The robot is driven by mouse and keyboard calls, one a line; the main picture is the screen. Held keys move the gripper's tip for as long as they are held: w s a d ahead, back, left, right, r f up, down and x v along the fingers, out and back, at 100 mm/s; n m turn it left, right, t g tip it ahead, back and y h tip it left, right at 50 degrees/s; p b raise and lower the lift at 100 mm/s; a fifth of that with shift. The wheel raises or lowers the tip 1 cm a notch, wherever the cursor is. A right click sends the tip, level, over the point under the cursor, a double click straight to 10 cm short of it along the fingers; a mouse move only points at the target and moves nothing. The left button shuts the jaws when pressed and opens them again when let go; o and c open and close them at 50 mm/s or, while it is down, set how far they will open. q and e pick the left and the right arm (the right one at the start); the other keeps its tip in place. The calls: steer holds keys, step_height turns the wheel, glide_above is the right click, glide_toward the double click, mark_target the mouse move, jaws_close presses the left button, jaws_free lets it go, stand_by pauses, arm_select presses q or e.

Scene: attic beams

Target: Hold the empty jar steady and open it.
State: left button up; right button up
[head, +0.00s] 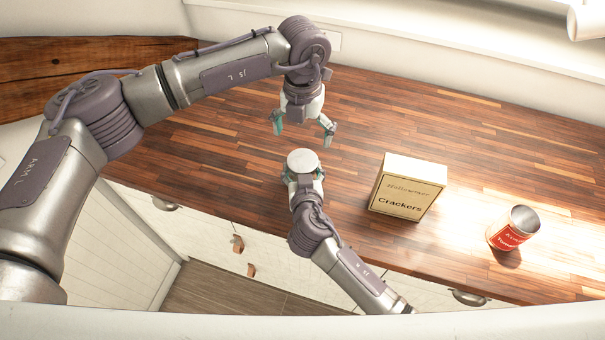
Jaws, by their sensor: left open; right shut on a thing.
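The jar shows from above as a round white lid (303,160), upright near the front edge of the wooden counter. The lid sits on top; the jar's body is mostly hidden under it and behind my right gripper. My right gripper (303,176) comes from the front and is shut on the jar, with a finger on either side below the lid. My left gripper (302,130) is open and empty, its fingers spread, just beyond the lid in the picture and apart from it.
A cream crackers box (407,187) stands on the counter (430,120) to the right of the jar. A red-labelled can (513,229) stands further right in bright light. A wall closes off the back. The counter left of the jar is clear.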

mark_target(303, 161)
arm_select(q)
steer(key=m, duration=0.2)
steer(key=shift+m, duration=0.4)
steer(key=m, duration=0.4)
steer(key=shift+m, duration=0.4)
steer(key=m, duration=0.4)
steer(key=shift+m, duration=0.4)
steer(key=m, duration=1.4)
steer(key=shift+m, duration=0.4)
steer(key=m, duration=0.8)
steer(key=shift+f+m, duration=0.15)
steer(key=shift+m, duration=0.15)
steer(key=shift+f, duration=3.9)
